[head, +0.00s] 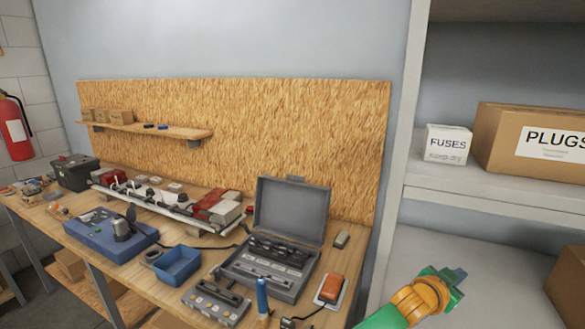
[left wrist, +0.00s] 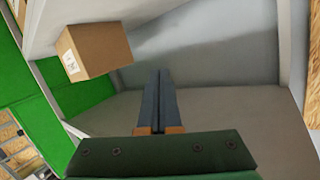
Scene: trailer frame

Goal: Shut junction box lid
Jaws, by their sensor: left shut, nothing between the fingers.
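A grey box (head: 270,262) with its hinged lid (head: 291,208) standing open sits on the wooden bench. Dark parts lie in rows inside it; I cannot tell whether this is the junction box, and no other open lid is clear in view. My left gripper (head: 455,276) is at the lower right of the head view, in front of the shelving and well apart from the grey box. In the left wrist view its two dark fingers (left wrist: 159,76) are together and empty, facing a pale shelf space. My right gripper is not in view.
The shelving holds a white fuses box (head: 447,144) and a plugs carton (head: 533,140). A carton (left wrist: 96,45) also shows in the left wrist view. The bench carries a blue tray (head: 177,266), a blue case (head: 108,235), a light bar and an orange device (head: 332,288).

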